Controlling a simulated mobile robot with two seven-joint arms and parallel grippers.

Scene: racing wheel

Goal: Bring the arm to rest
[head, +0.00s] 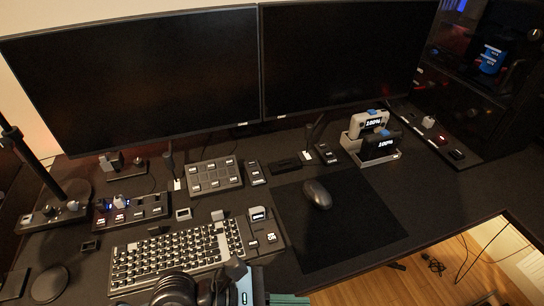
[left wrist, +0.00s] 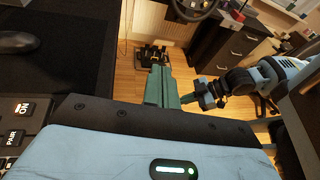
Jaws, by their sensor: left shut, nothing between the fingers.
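My left gripper (left wrist: 160,86) shows in the left wrist view with its green fingers together and nothing between them. It is over the wooden floor beyond the desk's front edge. In the head view only a green part of the left gripper (head: 288,299) shows at the bottom edge, beside the pale blue-grey arm link, just below the keyboard. My right gripper (left wrist: 188,99) seems to be the small green tip at the end of the other arm in the left wrist view. Its fingers are too small to read.
The desk holds a keyboard (head: 175,256), a mouse (head: 317,194) on a black mat (head: 345,238), button boxes and a charging dock (head: 372,150) below two monitors (head: 140,75). A steering wheel (left wrist: 192,8), pedals (left wrist: 150,55) and a dark drawer cabinet (left wrist: 228,45) stand beyond.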

